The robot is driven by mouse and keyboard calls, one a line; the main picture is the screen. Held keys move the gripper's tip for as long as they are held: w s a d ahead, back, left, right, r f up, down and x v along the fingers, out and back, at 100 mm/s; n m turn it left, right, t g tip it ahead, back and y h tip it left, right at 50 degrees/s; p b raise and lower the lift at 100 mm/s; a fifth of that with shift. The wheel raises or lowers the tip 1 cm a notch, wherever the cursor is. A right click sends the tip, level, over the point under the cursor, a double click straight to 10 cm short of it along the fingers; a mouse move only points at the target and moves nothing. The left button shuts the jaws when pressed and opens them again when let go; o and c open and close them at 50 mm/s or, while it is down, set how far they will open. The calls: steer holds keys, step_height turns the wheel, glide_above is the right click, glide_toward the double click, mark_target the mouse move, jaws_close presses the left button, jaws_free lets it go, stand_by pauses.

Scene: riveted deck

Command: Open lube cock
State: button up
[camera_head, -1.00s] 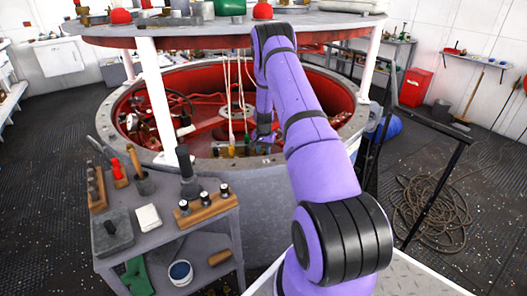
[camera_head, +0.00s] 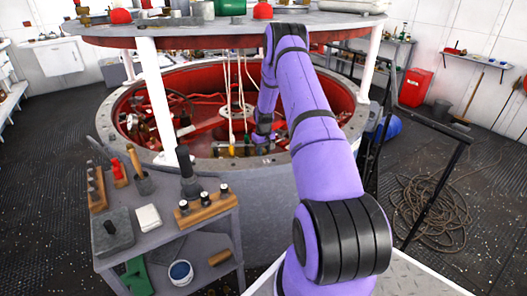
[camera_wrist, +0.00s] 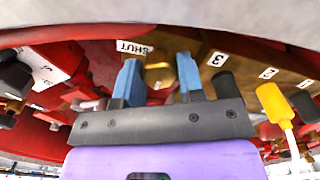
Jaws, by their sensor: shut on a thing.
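My gripper (camera_wrist: 158,78) has two blue fingers set apart, shut on a brass-coloured part, taken as the lube cock (camera_wrist: 158,64), partly hidden between them. A white "SHUT" label (camera_wrist: 133,47) is just left of the fingertips. Brass blocks with number labels (camera_wrist: 217,59) lie to the right, beside a black knob (camera_wrist: 227,84). In the head view my gripper reaches down inside the red-lined round well, near small brass fittings (camera_head: 237,151); its fingers are too small to make out there.
The well's grey rim (camera_head: 205,163) and the white posts (camera_head: 156,90) surround my arm, with a round top (camera_head: 330,24) above. A tool cart (camera_head: 175,226) stands at front left.

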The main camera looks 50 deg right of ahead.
mark_target(264, 150)
steer(key=shift+n, duration=0.4)
steer(key=o, duration=0.9)
step_height(264, 150, up, 11)
steer(key=shift+f, duration=0.1)
stand_by(0.5)
